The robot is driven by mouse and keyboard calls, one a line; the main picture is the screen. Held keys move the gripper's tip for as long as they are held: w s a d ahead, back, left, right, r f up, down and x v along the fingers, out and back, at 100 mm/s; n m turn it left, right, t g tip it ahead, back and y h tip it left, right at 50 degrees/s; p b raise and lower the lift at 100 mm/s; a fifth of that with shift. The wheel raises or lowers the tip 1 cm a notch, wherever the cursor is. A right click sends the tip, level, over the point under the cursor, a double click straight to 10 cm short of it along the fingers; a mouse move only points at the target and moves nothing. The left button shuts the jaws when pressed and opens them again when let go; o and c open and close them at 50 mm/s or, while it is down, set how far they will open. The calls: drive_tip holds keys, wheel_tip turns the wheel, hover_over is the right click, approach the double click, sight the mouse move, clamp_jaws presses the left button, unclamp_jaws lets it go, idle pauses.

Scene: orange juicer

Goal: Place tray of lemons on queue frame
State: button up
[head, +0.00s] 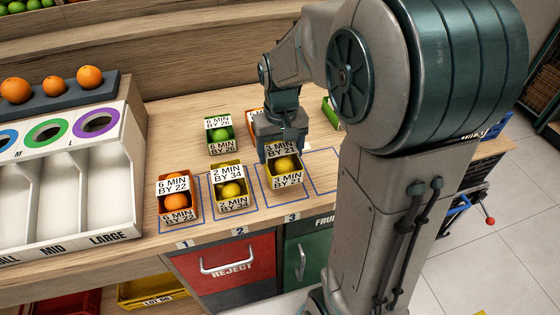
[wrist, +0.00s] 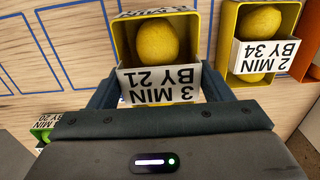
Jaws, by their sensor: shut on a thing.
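My gripper (head: 281,152) is shut on a yellow tray (head: 285,181) with a lemon (head: 284,164) in it and a "3 MIN BY 21" label. In the wrist view the fingers (wrist: 160,88) flank this tray (wrist: 119,40), with its lemon (wrist: 157,40) inside. The tray is at the blue queue frame marked 3 (head: 292,217); I cannot tell whether it touches the counter. A second yellow tray with a lemon (head: 231,190), labelled "2 MIN BY 34", stands in frame 2 to the left.
An orange tray (head: 176,202) labelled "6 MIN BY 22" stands in frame 1. A green tray with a lime (head: 219,133) is behind. An orange tray (head: 255,120) is partly hidden by my arm. The frame right of 3 (head: 324,172) looks empty. A white sorter (head: 80,180) is left.

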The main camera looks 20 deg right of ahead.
sight(281, 152)
drive_tip(key=shift+f, duration=2.05)
drive_tip(key=shift+f, duration=0.1)
drive_tip(key=o, duration=1.1)
drive_tip(key=shift+f, duration=0.1)
drive_tip(key=shift+c, duration=0.2)
wheel_tip(281, 152, up, 12)
drive_tip(key=shift+r+p, duration=0.1)
drive_tip(key=shift+p, duration=0.25)
drive_tip(key=shift+s+r, duration=0.1)
drive_tip(key=shift+s, duration=0.3)
drive_tip(key=s+f+t, duration=0.2)
drive_tip(key=s+f, duration=0.1)
drive_tip(key=s, duration=1)
drive_tip(key=shift+f+t, duration=0.15)
drive_tip(key=shift+t, duration=0.25)
